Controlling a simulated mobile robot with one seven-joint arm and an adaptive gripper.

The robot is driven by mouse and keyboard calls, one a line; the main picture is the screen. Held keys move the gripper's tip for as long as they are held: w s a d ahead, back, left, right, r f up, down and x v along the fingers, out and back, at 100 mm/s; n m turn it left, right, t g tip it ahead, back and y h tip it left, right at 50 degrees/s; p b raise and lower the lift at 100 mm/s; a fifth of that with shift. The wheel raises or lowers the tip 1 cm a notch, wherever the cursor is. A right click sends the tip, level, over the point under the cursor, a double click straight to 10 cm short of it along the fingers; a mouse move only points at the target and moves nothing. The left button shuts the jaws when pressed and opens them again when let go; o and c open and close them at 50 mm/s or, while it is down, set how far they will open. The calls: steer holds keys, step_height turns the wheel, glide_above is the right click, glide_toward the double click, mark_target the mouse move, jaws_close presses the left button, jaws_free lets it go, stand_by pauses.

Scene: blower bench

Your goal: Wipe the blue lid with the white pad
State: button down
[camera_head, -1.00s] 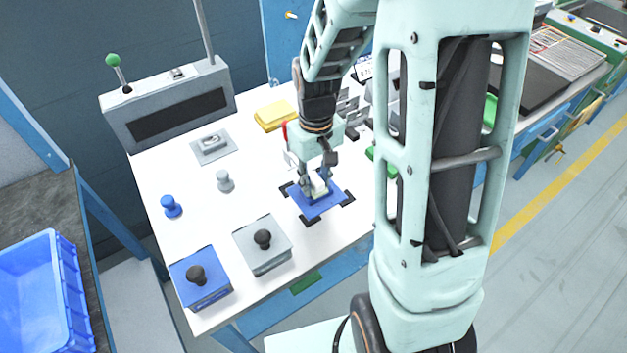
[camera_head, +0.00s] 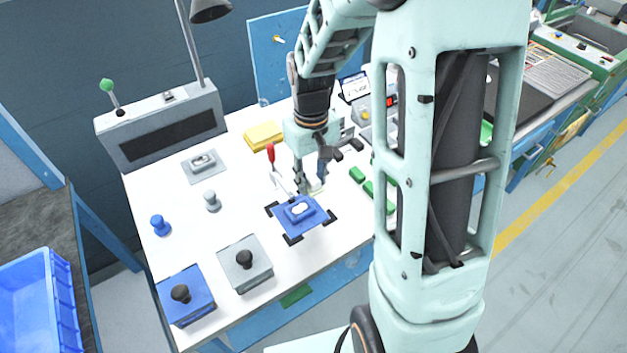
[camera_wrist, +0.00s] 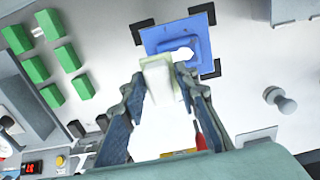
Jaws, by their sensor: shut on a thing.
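The blue lid (camera_head: 287,213) lies flat on the white bench between black corner brackets. It has a raised middle with a whitish patch on it, and it also shows at the top of the wrist view (camera_wrist: 205,35). My gripper (camera_head: 312,186) is just behind the lid in the head view, pointing down. In the wrist view my gripper (camera_wrist: 160,85) is shut on the white pad (camera_wrist: 158,78), a pale block between its fingertips. The pad overlaps the lid's near edge there; I cannot tell its height, but in the head view it appears off the lid.
A red-handled clamp (camera_head: 271,158) stands close left of my gripper. Green blocks (camera_head: 370,187) lie to the right. A yellow block (camera_head: 263,135) is behind. A grey box (camera_head: 245,265) and a blue box (camera_head: 186,300), both black-knobbed, stand at the front left.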

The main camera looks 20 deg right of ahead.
steer(key=shift+r+p, duration=0.7)
steer(key=shift+r, duration=0.55)
steer(key=shift+w+d, duration=0.1)
